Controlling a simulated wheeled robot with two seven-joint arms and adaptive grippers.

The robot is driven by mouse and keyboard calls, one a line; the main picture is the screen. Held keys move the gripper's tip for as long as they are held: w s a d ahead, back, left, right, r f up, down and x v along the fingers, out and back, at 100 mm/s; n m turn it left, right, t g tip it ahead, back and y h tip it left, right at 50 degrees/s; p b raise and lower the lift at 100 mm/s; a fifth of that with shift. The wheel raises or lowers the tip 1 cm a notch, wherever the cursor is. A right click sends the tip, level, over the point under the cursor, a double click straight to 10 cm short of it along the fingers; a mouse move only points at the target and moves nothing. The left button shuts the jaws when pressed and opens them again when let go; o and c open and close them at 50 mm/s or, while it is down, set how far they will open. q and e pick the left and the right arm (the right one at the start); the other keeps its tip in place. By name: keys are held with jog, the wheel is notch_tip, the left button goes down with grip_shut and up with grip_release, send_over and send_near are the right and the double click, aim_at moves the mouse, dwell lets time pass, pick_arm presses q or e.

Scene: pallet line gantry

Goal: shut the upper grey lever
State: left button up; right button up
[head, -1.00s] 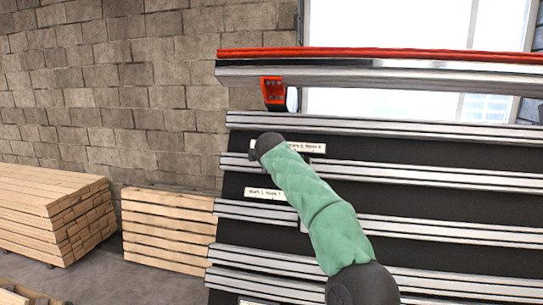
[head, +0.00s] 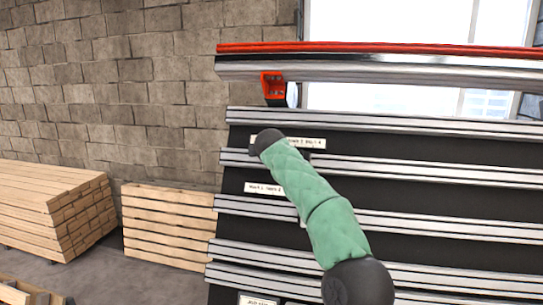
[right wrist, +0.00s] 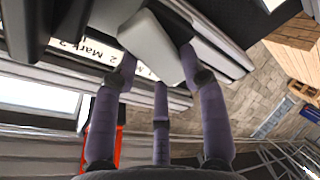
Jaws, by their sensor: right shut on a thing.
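In the right wrist view the purple fingers of my right gripper (right wrist: 159,72) are closed around a light grey block-like lever (right wrist: 150,45) on the rail panel. One finger is on each side of it and a third is below. A white label strip with "Mark" lettering (right wrist: 98,50) lies beside it. In the head view my green-sleeved right arm reaches up and left across the panel. It hides the gripper and the lever there. My left gripper is out of view.
The dark panel has several silver rails (head: 430,181) and white label strips (head: 264,188). A red-topped beam (head: 400,66) with an orange bracket (head: 272,86) runs above. Stacked planks (head: 45,210) and a slatted wooden stack (head: 166,225) stand at left before a block wall.

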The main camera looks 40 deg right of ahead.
jog(key=m+b, duration=0.2)
jog(key=shift+f+m+h+b, duration=0.2)
jog(key=shift+m+h+b, duration=0.15)
jog(key=shift+m+h, duration=0.05)
jog(key=m+b, duration=0.1)
jog(key=m, duration=0.1)
jog(key=m+b, duration=0.1)
jog(key=shift+s+d+m+h+b, duration=0.15)
jog(key=shift+m+h+b, duration=0.2)
jog(key=shift+m+h, duration=0.05)
jog(key=m+b, duration=0.1)
jog(key=m, duration=0.3)
jog(key=shift+s+d+h+b, duration=0.1)
jog(key=shift+s+h+b, duration=0.05)
jog(key=shift+h+b, duration=0.25)
jog(key=shift+s+d+r+m+g+h+b, duration=0.1)
jog(key=shift+m+g+h+b, duration=0.15)
jog(key=shift+m, duration=0.8)
jog(key=shift+s+m+g+h+b, duration=0.15)
jog(key=shift+m+g, duration=0.1)
jog(key=shift+m, duration=0.8)
jog(key=o, duration=1.1)
jog(key=shift+w, duration=0.1)
jog(key=shift+o, duration=0.2)
jog(key=shift+d, duration=0.1)
